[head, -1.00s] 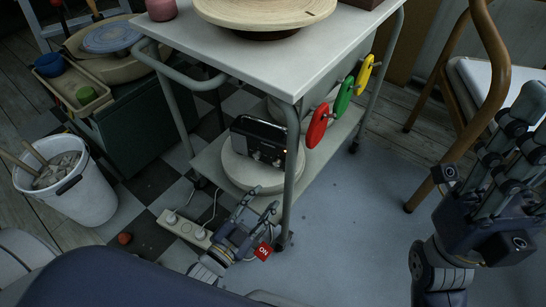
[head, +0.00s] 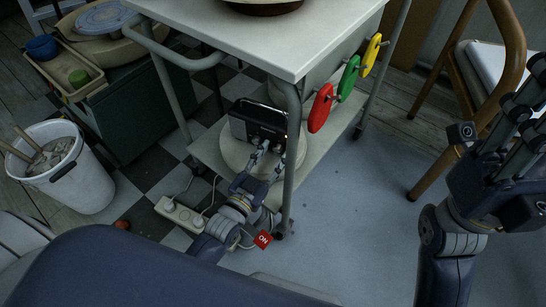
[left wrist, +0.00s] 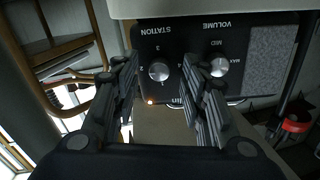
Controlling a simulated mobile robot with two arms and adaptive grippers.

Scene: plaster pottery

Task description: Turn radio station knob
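The black radio (head: 258,119) stands on a round cream stand (head: 236,152) on the trolley's lower shelf. The left wrist view shows its front panel (left wrist: 190,45) upside down. The station knob (left wrist: 159,71) is a small silver knob lying between the lines of my left gripper's two fingers, just beyond the tips. The volume knob (left wrist: 219,67) is beside the other finger. My left gripper (head: 269,152) is open, its fingertips close to the radio front; I cannot tell whether they touch it. My right gripper (head: 500,135) is at the far right, away from the radio; its fingertips are cut off.
The trolley (head: 230,40) has a leg just right of the radio and its top above. Red (head: 320,108), green (head: 347,79) and yellow (head: 371,54) discs hang on its side. A power strip (head: 184,215) lies on the floor; a bucket (head: 55,165) is left.

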